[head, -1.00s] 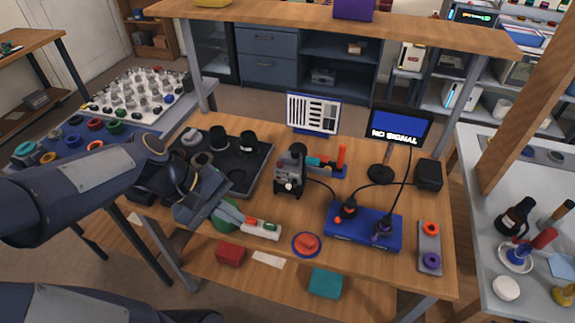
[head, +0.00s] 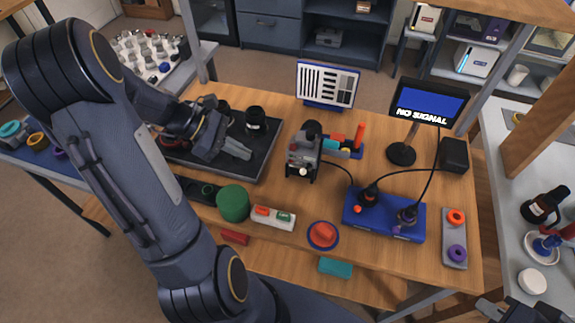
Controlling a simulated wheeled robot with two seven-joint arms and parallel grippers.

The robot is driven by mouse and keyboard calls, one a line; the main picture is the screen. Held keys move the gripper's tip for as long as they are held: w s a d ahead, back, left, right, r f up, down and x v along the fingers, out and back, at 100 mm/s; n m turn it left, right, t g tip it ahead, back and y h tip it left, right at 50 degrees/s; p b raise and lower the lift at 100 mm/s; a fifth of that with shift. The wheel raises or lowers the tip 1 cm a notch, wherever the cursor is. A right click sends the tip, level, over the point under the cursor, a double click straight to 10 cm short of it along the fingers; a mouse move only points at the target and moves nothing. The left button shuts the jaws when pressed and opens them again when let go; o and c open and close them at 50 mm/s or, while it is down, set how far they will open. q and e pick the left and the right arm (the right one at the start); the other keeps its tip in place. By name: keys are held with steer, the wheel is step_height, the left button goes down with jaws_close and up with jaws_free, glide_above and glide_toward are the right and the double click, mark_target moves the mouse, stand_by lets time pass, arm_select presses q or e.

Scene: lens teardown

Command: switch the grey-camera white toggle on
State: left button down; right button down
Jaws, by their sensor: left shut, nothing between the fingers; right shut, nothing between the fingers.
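The grey camera (head: 303,152) stands upright near the middle of the wooden table, with a black cable at its right side. A small white knob (head: 303,172), seemingly the toggle, is low on its front; its setting is too small to tell. The monitor (head: 428,104) behind right reads "NO SIGNAL". My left gripper (head: 246,153) is shut and empty over the dark tray, left of the camera and apart from it. My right gripper (head: 492,304) shows only partly at the bottom right corner, shut and far from the camera.
The dark tray (head: 262,163) holds black cylinders. A blue box (head: 384,218) with cabled plugs is right of the camera. A red button (head: 323,234) sits near the front edge.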

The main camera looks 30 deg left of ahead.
mark_target(305, 170)
arm_select(q)
steer(key=x, duration=0.9)
steer(key=shift+d+f, duration=0.25)
steer(key=shift+d, duration=0.1)
steer(key=shift+w+d+r+p, duration=0.15)
steer(key=shift+w+d, duration=0.15)
steer(key=shift+d, duration=0.25)
steer(key=shift+w+d+r+p, duration=0.1)
steer(key=shift+w+d+p, duration=0.15)
steer(key=shift+d, duration=0.35)
steer(key=shift+w+d+r+p, duration=0.15)
steer(key=shift+w+d, duration=0.2)
steer(key=shift+d, duration=0.2)
